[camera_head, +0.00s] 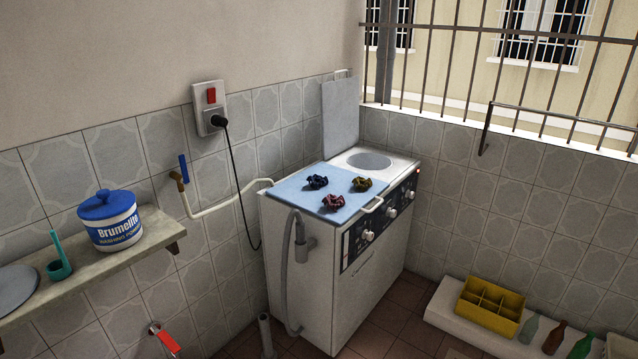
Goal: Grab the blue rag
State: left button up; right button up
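The blue rag (317,181) is a small, crumpled dark-blue cloth. It lies on the light-blue board (290,187) on top of the white washing machine (305,270), in the middle of the view. A red rag (333,202) lies just to its front right, and a yellow-brown rag (362,184) lies to its right. The three rags look apart from each other. Neither of my grippers shows in the head view.
A stone shelf (100,262) at the left holds a blue-and-white Brumelite tub (112,222) and a teal item (60,262). A black cable and pipe run along the tiled wall. A yellow crate (489,305) and several bottles stand low at the right.

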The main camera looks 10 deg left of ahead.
aim_at(316, 181)
jog(key=i+l+u, duration=0.2)
jog(key=i+l, duration=0.3)
jog(key=i+l+u, duration=0.2)
jog(key=i+l, duration=0.45)
jog(key=i+l+u, duration=0.15)
jog(key=i+l, duration=0.35)
jog(key=l, duration=0.2)
